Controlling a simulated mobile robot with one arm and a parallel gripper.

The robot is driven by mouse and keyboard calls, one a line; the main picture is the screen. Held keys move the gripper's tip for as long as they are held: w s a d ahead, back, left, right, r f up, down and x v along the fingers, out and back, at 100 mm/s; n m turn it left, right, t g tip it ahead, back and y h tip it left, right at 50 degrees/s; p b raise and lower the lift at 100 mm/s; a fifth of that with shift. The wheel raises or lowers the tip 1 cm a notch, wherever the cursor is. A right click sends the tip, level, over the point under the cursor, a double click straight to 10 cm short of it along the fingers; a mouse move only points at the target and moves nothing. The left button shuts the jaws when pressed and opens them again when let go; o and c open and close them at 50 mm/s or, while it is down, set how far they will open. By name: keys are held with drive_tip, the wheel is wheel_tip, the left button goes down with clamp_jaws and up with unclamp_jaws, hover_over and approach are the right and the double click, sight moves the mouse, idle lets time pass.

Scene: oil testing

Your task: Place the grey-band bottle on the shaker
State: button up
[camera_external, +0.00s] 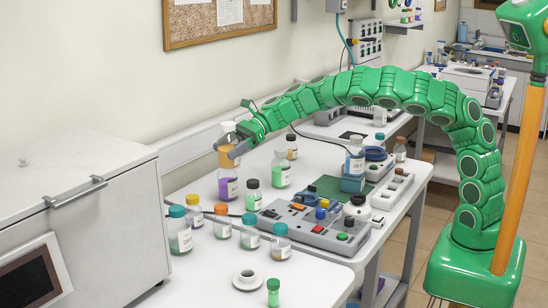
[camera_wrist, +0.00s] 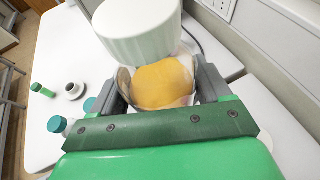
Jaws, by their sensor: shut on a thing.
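My gripper (camera_external: 225,147) is shut on a white-capped bottle (camera_external: 228,156) with orange contents. In the wrist view, the gripper's fingers (camera_wrist: 163,85) press on both sides of this bottle (camera_wrist: 138,32), whose large pale cap faces the camera. The bottle looks held above the table, in front of the back wall. A grey band on it cannot be made out. Which one is the shaker is not clear.
A purple bottle (camera_external: 228,184) and a green one (camera_external: 280,174) stand near my gripper. Several capped bottles, such as a teal-capped one (camera_external: 180,236), crowd the front left. A grey button panel (camera_external: 315,228) fills the middle. A green mat (camera_external: 328,187) lies behind it.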

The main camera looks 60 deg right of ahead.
drive_tip(key=s+a+n+g, duration=0.5)
drive_tip(key=s+a+g, duration=0.1)
drive_tip(key=s+a, duration=1.5)
drive_tip(key=s+a+n+g, duration=0.1)
drive_tip(key=s+a, duration=0.2)
drive_tip(key=s, duration=0.4)
drive_tip(key=s+a+r+n+g, duration=0.1)
drive_tip(key=s+a+g, duration=0.15)
drive_tip(key=s, duration=0.45)
drive_tip(key=s+a+n, duration=0.2)
drive_tip(key=s+a, duration=0.2)
drive_tip(key=s, duration=0.3)
drive_tip(key=w+a+f, duration=0.6)
drive_tip(key=a+f, duration=0.5)
drive_tip(key=f, duration=0.3)
drive_tip(key=shift+w+a, duration=0.2)
drive_tip(key=shift+a, duration=0.2)
drive_tip(key=shift+f+g, duration=0.1)
drive_tip(key=shift+g, duration=0.15)
drive_tip(key=shift+w+a+f, duration=0.15)
drive_tip(key=shift+a+f, duration=0.1)
drive_tip(key=shift+f, duration=1.6)
